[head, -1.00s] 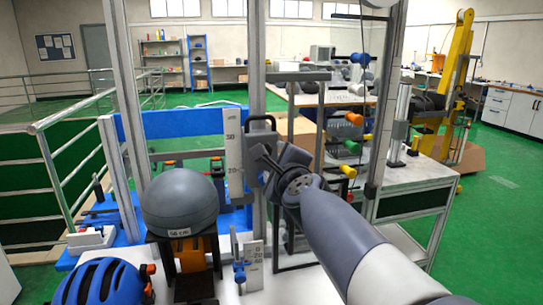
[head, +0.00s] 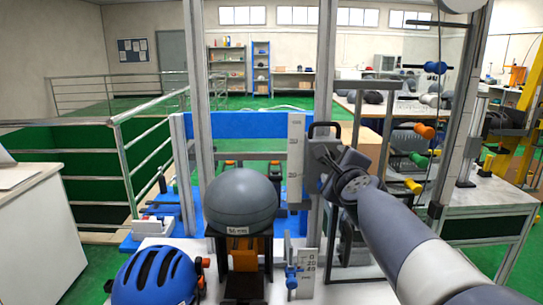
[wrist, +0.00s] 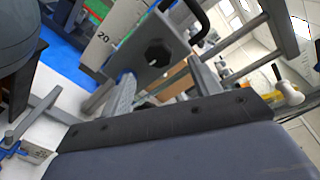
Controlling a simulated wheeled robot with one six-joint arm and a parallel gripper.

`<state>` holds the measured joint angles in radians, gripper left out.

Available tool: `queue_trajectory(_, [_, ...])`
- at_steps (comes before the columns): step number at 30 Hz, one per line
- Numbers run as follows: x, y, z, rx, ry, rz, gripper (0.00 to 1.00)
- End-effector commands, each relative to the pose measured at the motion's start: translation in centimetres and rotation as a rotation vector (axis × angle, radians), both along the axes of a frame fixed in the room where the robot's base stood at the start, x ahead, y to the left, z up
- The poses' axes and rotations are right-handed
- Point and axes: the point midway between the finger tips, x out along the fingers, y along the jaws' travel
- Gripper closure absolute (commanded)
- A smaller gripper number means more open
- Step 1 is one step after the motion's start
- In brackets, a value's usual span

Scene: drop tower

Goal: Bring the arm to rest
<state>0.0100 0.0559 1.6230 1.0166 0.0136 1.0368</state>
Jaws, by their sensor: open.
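My gripper (head: 325,165) is at the end of my raised arm, right of the middle in the head view. It is open, and nothing shows between its fingers. It is beside the upright white scale (head: 296,160) and the dark carriage with a black handle (head: 322,130) on the tower post. I cannot tell whether it touches the carriage.
A grey ball (head: 241,200) sits on a dark stand, left of my gripper. A blue helmet (head: 155,275) lies at the front left. Tower posts (head: 325,70) rise close to the arm. A white cabinet (head: 35,235) stands at far left, before a railing (head: 125,165). Green floor is open behind.

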Motion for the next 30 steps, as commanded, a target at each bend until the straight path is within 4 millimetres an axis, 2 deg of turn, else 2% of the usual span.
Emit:
queue_trajectory(6, [3.3, 0.0, -0.5, 0.0, 0.001, 0.0, 0.41])
queue_trajectory(12, [5.1, 0.0, -0.6, 0.0, 0.001, 0.0, 0.41])
queue_trajectory(17, [5.7, 0.0, -0.7, 0.0, 0.001, 0.0, 0.41])
queue_trajectory(30, [5.3, 0.0, -0.6, -0.006, -0.001, 0.0, 0.41])
